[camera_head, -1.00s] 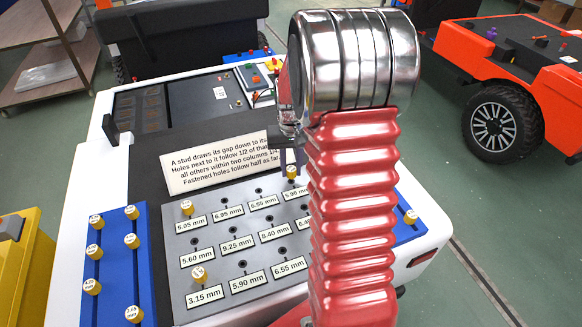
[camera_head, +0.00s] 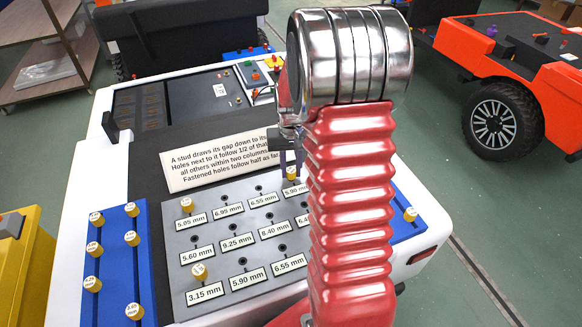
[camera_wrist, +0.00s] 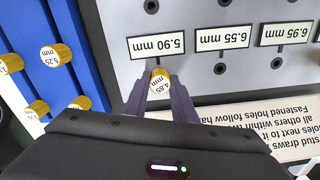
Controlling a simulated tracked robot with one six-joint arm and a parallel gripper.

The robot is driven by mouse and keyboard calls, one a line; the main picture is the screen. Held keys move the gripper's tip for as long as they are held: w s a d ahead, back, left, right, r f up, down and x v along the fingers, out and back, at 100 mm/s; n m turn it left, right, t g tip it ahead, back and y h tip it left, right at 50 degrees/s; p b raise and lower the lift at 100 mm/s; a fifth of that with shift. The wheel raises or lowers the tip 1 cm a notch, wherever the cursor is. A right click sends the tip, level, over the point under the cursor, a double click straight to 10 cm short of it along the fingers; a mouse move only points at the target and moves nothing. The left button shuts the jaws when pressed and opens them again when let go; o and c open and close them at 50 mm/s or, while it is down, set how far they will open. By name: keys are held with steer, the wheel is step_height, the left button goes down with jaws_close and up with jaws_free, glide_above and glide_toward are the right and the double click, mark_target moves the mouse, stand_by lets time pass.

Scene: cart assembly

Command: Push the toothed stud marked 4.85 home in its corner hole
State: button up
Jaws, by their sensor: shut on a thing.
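The yellow-capped stud marked 4.85 (camera_wrist: 160,83) stands at the corner of the grey plate (camera_wrist: 125,45), beside the 5.90 mm label. In the head view its yellow top (camera_head: 292,173) shows just below my fingers. My gripper (camera_wrist: 160,90) is shut on the stud, with one dark finger on each side of it. In the head view my gripper (camera_head: 291,165) reaches down to the plate's far right corner. The stud's lower part and its hole are hidden, so I cannot tell how deep it sits.
Two other yellow studs (camera_head: 187,205) (camera_head: 199,271) stand in the plate's left column. Blue holders with studs flank the plate, left (camera_head: 113,285) and right (camera_head: 408,232). A text sign (camera_head: 218,158) lies behind the plate. My arm hides the plate's right side.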

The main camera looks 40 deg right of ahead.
steer(key=shift+f, duration=0.55)
steer(key=o, duration=1.1)
steer(key=shift+r, duration=0.15)
step_height(320, 180, up, 14)
steer(key=shift+f, duration=0.25)
stand_by(0.5)
